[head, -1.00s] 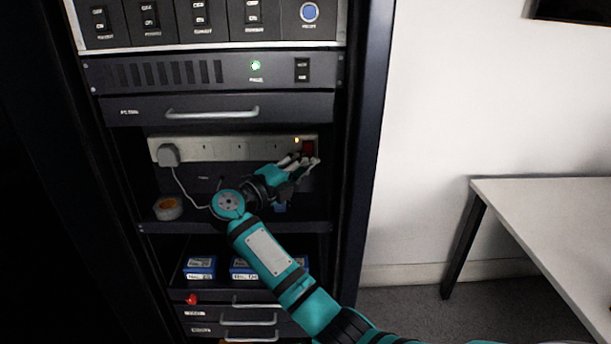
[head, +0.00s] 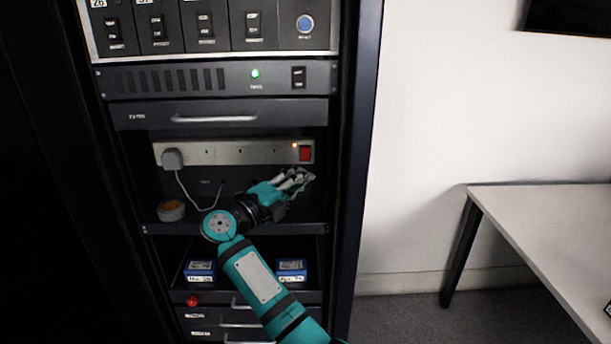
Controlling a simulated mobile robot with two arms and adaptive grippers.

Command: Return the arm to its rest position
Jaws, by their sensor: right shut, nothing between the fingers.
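My right arm, teal and black, comes in from the bottom and reaches into the open rack bay. My right gripper (head: 303,178) is shut and empty, just below the right end of the white power strip (head: 225,153). The strip's red switch (head: 305,153) is in view above the fingertips, apart from them, with a small orange light beside it. A white plug (head: 172,158) sits in the strip's left end. My left gripper is not in view.
A roll of tape (head: 171,210) lies on the rack shelf (head: 165,229) left of my arm. Blue boxes (head: 200,270) and (head: 291,269) stand on the level below. The rack's right post (head: 360,150) is close to my gripper. A white table (head: 550,205) stands at the right.

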